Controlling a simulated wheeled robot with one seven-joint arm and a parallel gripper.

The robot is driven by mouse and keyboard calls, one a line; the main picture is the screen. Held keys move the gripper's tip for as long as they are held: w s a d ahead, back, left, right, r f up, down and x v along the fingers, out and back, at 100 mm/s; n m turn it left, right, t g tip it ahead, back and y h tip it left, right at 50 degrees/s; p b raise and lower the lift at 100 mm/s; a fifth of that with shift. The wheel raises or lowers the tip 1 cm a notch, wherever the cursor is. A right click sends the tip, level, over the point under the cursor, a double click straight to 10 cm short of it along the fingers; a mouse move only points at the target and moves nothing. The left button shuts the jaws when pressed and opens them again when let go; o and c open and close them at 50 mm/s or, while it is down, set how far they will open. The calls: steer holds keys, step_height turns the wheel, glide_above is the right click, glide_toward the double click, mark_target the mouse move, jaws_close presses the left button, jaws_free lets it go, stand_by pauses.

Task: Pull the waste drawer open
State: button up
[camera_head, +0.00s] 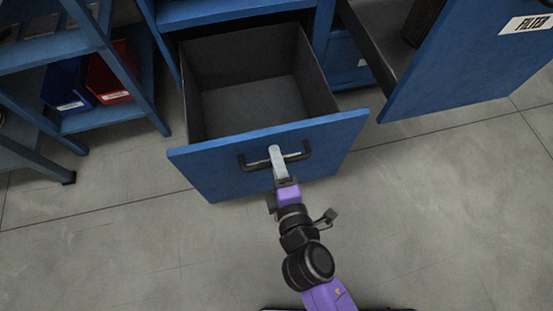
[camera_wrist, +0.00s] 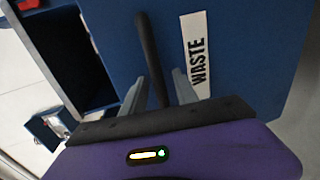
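The waste drawer (camera_head: 220,163) is a blue-fronted drawer with a dark grey, empty inside, standing well out of its cabinet in the head view. Its front with the WASTE label (camera_wrist: 195,55) fills the upper right of the wrist view. A dark bar handle (camera_head: 297,156) is on the front, and the bar also shows in the wrist view (camera_wrist: 148,45). My gripper (camera_head: 277,158) is at the middle of the handle. Its two pale fingers (camera_wrist: 158,88) lie on either side of the bar, with narrow gaps visible. Contact on the hidden far sides cannot be seen.
A second blue front labelled FILTER (camera_head: 460,60) stands out at the right, with a dark object inside. A blue shelf (camera_head: 130,120) at the left holds blue and red bins (camera_head: 105,80). The grey floor (camera_head: 130,240) in front is clear.

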steer(key=shift+s, duration=0.1)
steer(key=v, duration=0.7)
steer(key=shift+s+p, duration=0.25)
steer(key=shift+p, duration=0.1)
steer(key=shift+d, duration=0.15)
